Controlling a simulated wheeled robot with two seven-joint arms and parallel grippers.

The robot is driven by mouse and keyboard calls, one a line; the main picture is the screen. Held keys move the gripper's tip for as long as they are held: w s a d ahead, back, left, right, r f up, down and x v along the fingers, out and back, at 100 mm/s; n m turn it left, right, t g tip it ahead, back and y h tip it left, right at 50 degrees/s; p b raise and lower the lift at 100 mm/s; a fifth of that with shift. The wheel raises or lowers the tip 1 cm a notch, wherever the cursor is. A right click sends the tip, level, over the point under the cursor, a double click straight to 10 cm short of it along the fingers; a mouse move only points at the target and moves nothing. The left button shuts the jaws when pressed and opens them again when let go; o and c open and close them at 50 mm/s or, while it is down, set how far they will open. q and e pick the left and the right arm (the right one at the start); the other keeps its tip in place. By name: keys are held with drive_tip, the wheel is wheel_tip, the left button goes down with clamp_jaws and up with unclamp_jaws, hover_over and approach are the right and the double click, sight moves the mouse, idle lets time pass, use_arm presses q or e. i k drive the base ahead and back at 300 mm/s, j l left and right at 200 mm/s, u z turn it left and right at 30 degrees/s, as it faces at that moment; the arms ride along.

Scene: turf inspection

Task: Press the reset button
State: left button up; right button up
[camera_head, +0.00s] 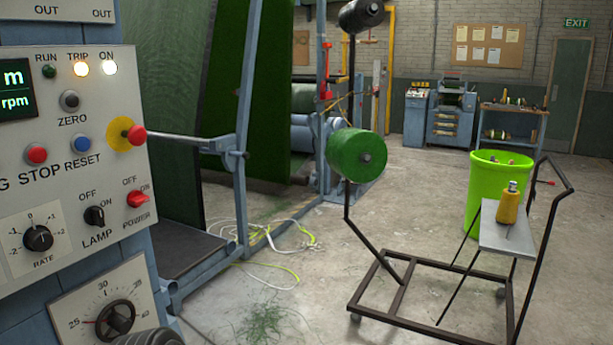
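The reset button (83,143) is a round blue button on the pale control panel (20,195) at the left, above the printed word RESET. Nothing covers it. A red stop button (36,153) is to its left. A red mushroom button on a yellow disc (127,133) is to its right. The green RUN lamp (48,71) looks dark. Neither of my grippers is in view. A dark ribbed shape (147,337) shows at the bottom edge; I cannot tell what it is.
A black ZERO button (70,100), rate knob (38,237), lamp switch (95,215) and red power switch (138,198) are also on the panel. A frame with a horizontal bar (190,141) stands just right. A cart (400,318) and lime bin (484,190) stand farther right.

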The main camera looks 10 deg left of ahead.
sight(82, 144)
drive_tip(key=u, duration=1.75)
